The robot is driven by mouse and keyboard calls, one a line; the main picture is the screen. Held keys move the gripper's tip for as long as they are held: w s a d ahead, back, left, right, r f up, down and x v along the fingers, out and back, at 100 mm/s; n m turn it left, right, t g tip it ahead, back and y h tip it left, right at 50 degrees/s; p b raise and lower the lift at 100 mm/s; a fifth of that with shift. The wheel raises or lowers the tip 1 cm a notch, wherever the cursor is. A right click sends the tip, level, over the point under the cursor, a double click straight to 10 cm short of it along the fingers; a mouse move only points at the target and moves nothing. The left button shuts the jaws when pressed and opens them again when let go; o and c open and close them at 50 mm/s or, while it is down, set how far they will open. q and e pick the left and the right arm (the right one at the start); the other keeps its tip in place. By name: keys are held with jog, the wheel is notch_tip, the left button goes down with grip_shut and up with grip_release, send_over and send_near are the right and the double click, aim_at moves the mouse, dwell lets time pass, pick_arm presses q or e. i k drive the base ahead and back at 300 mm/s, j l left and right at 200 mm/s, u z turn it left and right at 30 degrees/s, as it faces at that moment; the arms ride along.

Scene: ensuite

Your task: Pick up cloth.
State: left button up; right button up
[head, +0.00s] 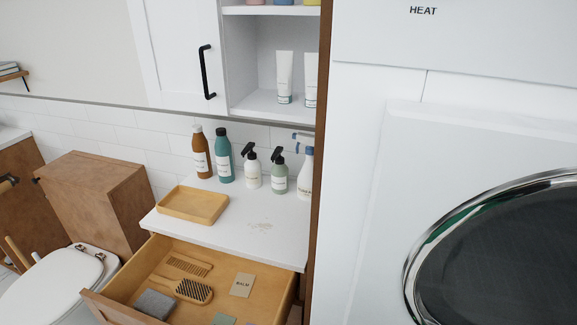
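A grey, soft-looking folded block (153,303), which looks like the cloth, lies in the front left of the open wooden drawer (262,283). It rests beside a wooden hairbrush (194,290), and a wooden comb (188,266) lies further back. I cannot tell for certain that the grey item is cloth. Neither of my grippers shows in the head view.
A large white machine (385,180) stands close on the right. A toilet (60,285) is at left.

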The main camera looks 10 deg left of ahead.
aim_at(156, 304)
jog(key=j+u, duration=0.2)
jog(key=u, duration=1.15)
